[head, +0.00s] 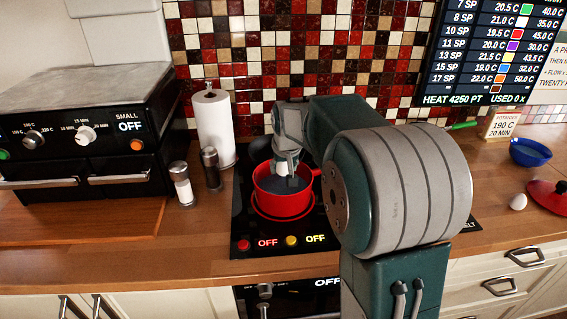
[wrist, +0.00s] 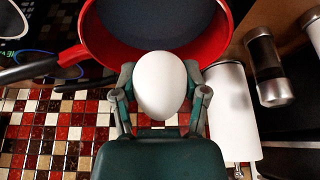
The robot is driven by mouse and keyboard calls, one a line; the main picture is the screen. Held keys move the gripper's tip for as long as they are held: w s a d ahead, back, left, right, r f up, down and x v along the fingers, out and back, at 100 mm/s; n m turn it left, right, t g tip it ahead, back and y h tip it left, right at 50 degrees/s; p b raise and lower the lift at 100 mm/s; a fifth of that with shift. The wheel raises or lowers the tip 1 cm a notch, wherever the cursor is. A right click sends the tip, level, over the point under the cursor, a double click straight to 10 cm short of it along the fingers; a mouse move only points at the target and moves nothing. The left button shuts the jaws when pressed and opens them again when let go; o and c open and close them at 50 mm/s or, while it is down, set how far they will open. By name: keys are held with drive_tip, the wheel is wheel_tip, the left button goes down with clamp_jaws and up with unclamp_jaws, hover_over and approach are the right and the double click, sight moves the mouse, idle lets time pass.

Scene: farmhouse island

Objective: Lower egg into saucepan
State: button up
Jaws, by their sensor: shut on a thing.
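The red saucepan (head: 282,204) stands on the dark hob (head: 243,222), with a dark interior. It also shows in the wrist view (wrist: 88,38), its rim just beyond my fingers. My gripper (head: 285,165) points down over the saucepan. It is shut on a white egg (wrist: 161,86), with one finger on each side. In the head view the egg (head: 281,169) shows just above the saucepan's opening, partly hidden by the fingers. I cannot tell exactly how far it is from the pan's bottom.
Salt and pepper shakers (head: 181,184) and a paper towel roll (head: 213,128) stand left of the hob. A black oven (head: 90,140) is farther left. At the right are another egg (head: 518,202), a blue bowl (head: 530,153) and a red lid (head: 548,196).

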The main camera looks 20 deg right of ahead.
sight(287, 195)
drive_tip(key=shift+f, duration=2.95)
drive_tip(key=shift+f, duration=1.9)
drive_tip(key=o, duration=1.2)
drive_tip(key=shift+o, duration=0.2)
drive_tip(key=shift+v, duration=6.05)
drive_tip(key=s+a+r+n, duration=0.1)
drive_tip(key=s+a, duration=0.3)
drive_tip(key=s, duration=0.9)
drive_tip(key=s+a+r+n+t, duration=0.1)
drive_tip(key=s+a, duration=0.4)
drive_tip(key=s, duration=0.8)
drive_tip(key=shift+r+y, duration=0.3)
drive_tip(key=shift+y, duration=0.1)
